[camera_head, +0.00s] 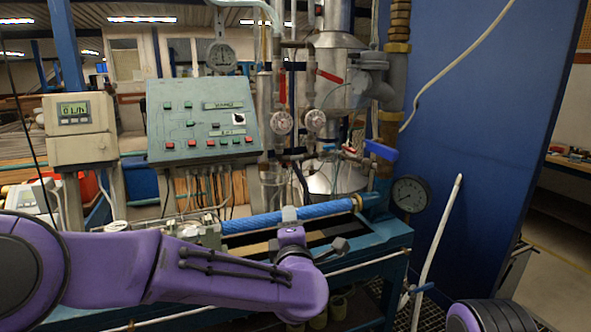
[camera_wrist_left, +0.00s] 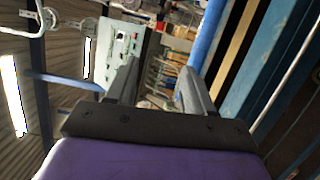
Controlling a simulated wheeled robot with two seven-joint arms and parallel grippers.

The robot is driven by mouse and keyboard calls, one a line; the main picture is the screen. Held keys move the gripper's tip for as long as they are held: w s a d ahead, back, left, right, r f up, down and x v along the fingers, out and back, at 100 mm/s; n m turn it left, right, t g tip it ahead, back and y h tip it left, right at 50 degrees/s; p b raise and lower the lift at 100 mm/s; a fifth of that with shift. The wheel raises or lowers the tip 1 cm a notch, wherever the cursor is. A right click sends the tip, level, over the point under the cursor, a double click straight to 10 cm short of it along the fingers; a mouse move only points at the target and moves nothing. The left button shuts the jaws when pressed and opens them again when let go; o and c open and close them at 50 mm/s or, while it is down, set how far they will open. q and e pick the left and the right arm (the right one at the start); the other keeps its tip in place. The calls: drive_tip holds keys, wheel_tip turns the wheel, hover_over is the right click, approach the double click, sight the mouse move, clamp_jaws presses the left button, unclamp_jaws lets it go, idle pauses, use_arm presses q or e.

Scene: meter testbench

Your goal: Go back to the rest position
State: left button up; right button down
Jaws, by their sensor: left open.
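My left arm crosses the lower left of the head view, and its purple wrist ends in front of the bench. My left gripper (camera_head: 291,218) points away from me toward the bench, near the blue pipe (camera_head: 290,214); its fingers are hard to make out there. In the left wrist view the two grey fingers of the left gripper (camera_wrist_left: 160,82) stand apart with nothing between them. My right gripper is out of view; only a dark and purple part of my right arm shows at the lower right.
The control panel (camera_head: 203,120) with coloured buttons stands behind, beside a digital display box (camera_head: 79,128). Pipes and valves, including a blue-handled one (camera_head: 381,150), rise at the centre. A round gauge (camera_head: 410,194) sits at the bench's right end. A blue wall (camera_head: 490,110) is on the right.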

use_arm(q)
drive_tip(key=s+a+f+m+g, duration=0.2)
drive_tip(key=s+a+f+m, duration=0.15)
drive_tip(key=f, duration=0.65)
drive_tip(key=s+a+f+m+g+h, duration=0.1)
drive_tip(key=s+a+f+m+g, duration=0.2)
drive_tip(key=f, duration=0.6)
drive_tip(key=s+a+f+m+g, duration=0.1)
drive_tip(key=s+a+f+m, duration=0.3)
drive_tip(key=f, duration=0.6)
drive_tip(key=s+a+f+m+g+y, duration=0.1)
drive_tip(key=s+a+f+g, duration=0.2)
drive_tip(key=s, duration=0.7)
drive_tip(key=s+a+f+g+y, duration=0.1)
drive_tip(key=s+a+f+g, duration=0.1)
drive_tip(key=s+a+f, duration=0.5)
drive_tip(key=s+a+f+m+g, duration=0.1)
drive_tip(key=s+a+f+g, duration=0.2)
drive_tip(key=s, duration=1)
drive_tip(key=a+f, duration=0.3)
drive_tip(key=a, duration=0.2)
drive_tip(key=shift+s+a+m+g+y, duration=0.3)
drive_tip(key=shift+s+a+m+y, duration=0.05)
drive_tip(key=shift+s+y, duration=0.05)
